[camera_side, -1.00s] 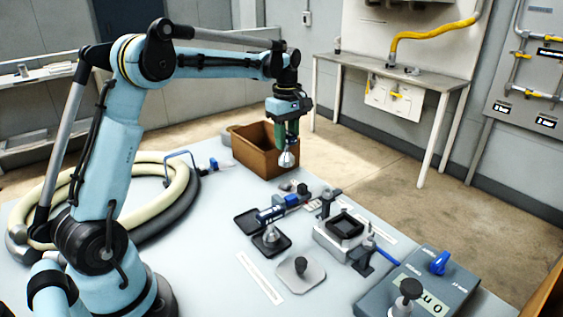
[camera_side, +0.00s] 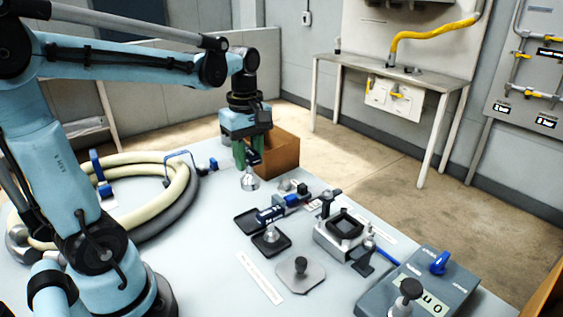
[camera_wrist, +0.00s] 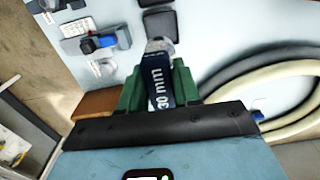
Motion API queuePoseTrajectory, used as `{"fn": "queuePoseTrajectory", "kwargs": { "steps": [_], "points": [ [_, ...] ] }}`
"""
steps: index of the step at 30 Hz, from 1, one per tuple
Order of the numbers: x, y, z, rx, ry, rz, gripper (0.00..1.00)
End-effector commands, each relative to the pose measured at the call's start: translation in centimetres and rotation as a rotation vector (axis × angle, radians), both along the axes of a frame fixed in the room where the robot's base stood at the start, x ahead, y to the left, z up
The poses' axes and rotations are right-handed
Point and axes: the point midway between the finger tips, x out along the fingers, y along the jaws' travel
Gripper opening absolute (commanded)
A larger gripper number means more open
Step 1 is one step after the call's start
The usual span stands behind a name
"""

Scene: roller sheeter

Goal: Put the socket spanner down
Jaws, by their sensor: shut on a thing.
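My gripper (camera_side: 253,150) has green fingers and points down over the table (camera_side: 215,265), beside the brown box. It is shut on the socket spanner (camera_wrist: 158,82), whose dark blue body reads "30 mm" in the wrist view. The spanner hangs about upright in the side view, with its flared silver socket end (camera_side: 249,181) downward, close above or at the table top. I cannot tell whether it touches. The fingers hide part of the spanner.
The open brown box (camera_side: 282,155) stands just behind my gripper. A coiled hose (camera_side: 180,205) lies to the left. A blue and black tool (camera_side: 272,214), a black tray (camera_side: 277,251), a fixture (camera_side: 330,240) and a control box (camera_side: 430,282) stand to the right.

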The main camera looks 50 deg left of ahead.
Motion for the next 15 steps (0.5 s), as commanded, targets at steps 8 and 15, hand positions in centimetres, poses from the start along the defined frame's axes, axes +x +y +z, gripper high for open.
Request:
{"fn": "queuePoseTrajectory", "kwargs": {
  "steps": [8,15],
  "points": [
    [-0.4,-0.2,-3.0,0.0,0.0,-0.001,0.0],
    [-0.4,-0.2,-5.6,0.0,0.0,-0.001,0.0]
  ]
}}
